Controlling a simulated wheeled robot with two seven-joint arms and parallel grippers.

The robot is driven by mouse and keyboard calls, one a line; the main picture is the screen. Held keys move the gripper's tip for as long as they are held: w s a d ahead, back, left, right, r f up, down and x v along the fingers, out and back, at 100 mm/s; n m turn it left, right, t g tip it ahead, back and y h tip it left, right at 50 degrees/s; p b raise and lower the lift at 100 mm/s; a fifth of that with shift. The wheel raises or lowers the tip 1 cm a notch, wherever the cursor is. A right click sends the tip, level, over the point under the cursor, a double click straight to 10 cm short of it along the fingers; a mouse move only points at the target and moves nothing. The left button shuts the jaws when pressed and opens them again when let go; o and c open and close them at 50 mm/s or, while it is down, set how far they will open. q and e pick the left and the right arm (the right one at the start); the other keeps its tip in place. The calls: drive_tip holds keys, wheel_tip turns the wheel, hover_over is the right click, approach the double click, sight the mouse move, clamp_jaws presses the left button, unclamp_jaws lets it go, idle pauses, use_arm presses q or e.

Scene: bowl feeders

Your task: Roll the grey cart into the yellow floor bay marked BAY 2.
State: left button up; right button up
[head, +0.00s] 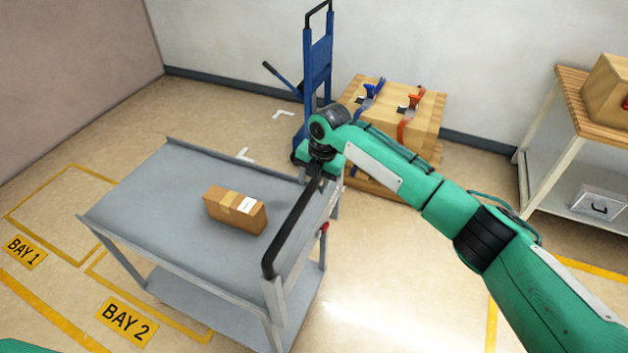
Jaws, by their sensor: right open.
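The grey cart (150,205) stands left of centre, with an upper tray, a lower shelf and a black push handle (292,228) on its right side. A brown cardboard box (236,209) with a white label lies on the upper tray. The yellow label BAY 2 (127,321) is on the floor at the lower left, and the cart hides part of that bay's outline. My right gripper (318,170) is at the far end of the handle, its jaws open; whether it touches the bar is unclear. My left gripper is out of view.
A blue hand truck (318,70) and a strapped wooden crate (418,105) stand behind the cart. BAY 1 (24,252) is at the far left. A workbench (568,80) stands at the right.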

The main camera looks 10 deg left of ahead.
wheel_tip(320, 180, up, 13)
drive_tip(key=d+b, duration=0.2)
drive_tip(key=b, duration=0.1)
drive_tip(key=shift+s+d+r, duration=0.2)
drive_tip(key=shift+s+d, duration=0.1)
drive_tip(key=shift+s, duration=0.05)
